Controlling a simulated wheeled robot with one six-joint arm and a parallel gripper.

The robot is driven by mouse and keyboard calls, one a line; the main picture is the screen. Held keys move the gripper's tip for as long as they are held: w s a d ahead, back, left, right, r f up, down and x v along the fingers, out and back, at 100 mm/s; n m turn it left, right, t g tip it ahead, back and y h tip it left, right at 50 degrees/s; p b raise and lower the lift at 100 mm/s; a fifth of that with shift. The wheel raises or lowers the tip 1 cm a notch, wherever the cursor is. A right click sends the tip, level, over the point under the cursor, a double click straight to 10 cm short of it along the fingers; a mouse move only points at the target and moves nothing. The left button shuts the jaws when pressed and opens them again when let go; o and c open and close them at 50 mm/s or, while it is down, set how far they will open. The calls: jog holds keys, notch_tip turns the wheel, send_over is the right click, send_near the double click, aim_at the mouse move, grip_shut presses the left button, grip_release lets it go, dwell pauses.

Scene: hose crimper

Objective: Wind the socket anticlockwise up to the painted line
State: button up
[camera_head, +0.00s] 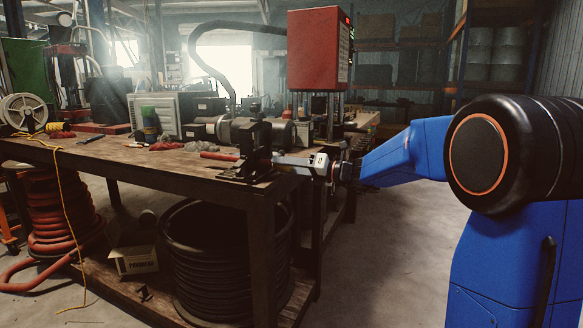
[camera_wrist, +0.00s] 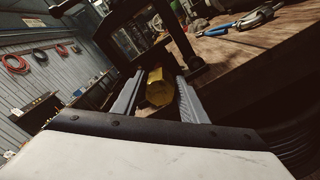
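The socket (camera_wrist: 158,90) is a brass-yellow piece that shows between my fingers in the wrist view. My gripper (camera_wrist: 160,78) has its two grey ribbed fingers apart, one on each side of the socket. A narrow dark gap shows between the socket and the fingers, so the gripper looks open around it. In the head view my gripper (camera_head: 278,162) reaches in from the right to the black clamp (camera_head: 252,150) at the bench corner. A red hose (camera_head: 218,156) sticks out of the clamp's left side. I cannot make out the painted line in either view.
The wooden bench (camera_head: 150,165) carries machine parts behind the clamp. A red machine (camera_head: 318,52) stands behind. Blue-handled pliers (camera_wrist: 218,30) lie on the bench top in the wrist view. A black hose coil (camera_head: 215,265) sits below. The floor to the right is clear.

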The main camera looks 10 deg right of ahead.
jog(key=c, duration=0.8)
jog(key=o, duration=1)
jog(key=v, duration=0.5)
jog(key=shift+d, duration=0.15)
